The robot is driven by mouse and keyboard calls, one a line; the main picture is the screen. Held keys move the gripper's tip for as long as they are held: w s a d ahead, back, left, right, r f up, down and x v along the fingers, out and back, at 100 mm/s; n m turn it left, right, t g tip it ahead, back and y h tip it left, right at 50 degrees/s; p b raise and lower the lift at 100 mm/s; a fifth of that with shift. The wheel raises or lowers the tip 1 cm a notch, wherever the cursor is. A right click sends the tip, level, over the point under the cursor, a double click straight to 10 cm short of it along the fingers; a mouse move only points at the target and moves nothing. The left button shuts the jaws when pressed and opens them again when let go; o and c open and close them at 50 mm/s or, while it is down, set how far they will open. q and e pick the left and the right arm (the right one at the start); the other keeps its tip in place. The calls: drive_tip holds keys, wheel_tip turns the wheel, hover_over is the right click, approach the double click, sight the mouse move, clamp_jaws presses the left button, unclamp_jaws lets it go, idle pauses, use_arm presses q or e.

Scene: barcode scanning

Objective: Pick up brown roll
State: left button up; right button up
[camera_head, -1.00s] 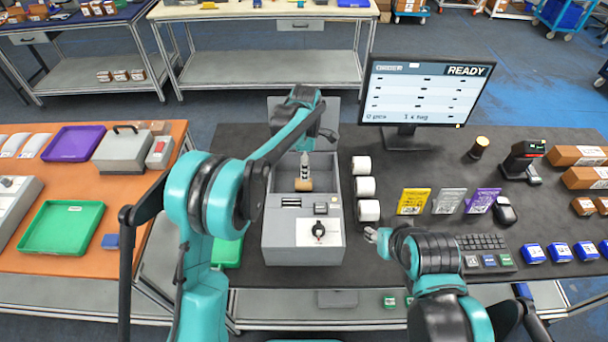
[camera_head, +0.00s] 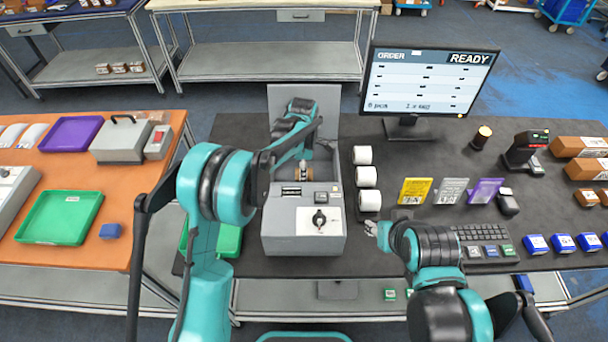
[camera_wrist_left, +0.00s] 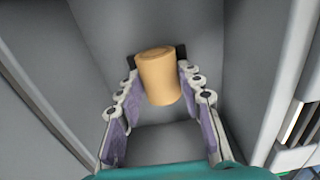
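The brown roll (camera_head: 304,174) is inside the bay of the grey open-lidded box in the head view, partly covered by my left arm. In the left wrist view the brown roll (camera_wrist_left: 161,78) sits between the fingertips of my left gripper (camera_wrist_left: 158,66). The fingers are apart, one on each side of it, close to its sides; a thin gap seems to show on the left. In the head view my left gripper (camera_head: 304,165) is down in the bay. My right gripper (camera_head: 373,230) is low over the dark table, right of the box; its opening is too small to tell.
The grey box (camera_head: 275,235) has tall walls close around the left gripper and a raised lid behind. Several white rolls (camera_head: 366,178) stand just right of it. A monitor (camera_head: 430,85) reading READY stands behind.

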use_arm(q)
drive_tip(key=shift+c, duration=0.5)
drive_tip(key=shift+r, duration=0.6)
drive_tip(key=r, duration=0.1)
drive_tip(key=r+p, duration=0.1)
drive_tip(key=d+r, duration=0.1)
drive_tip(key=shift+s+r, duration=0.3)
drive_tip(key=shift+r, duration=0.05)
drive_tip(key=s+d+r+p, duration=0.2)
drive_tip(key=s+d+r, duration=0.3)
drive_tip(key=d, duration=0.4)
drive_tip(key=shift+s+r, duration=0.25)
drive_tip(key=shift+r, duration=0.25)
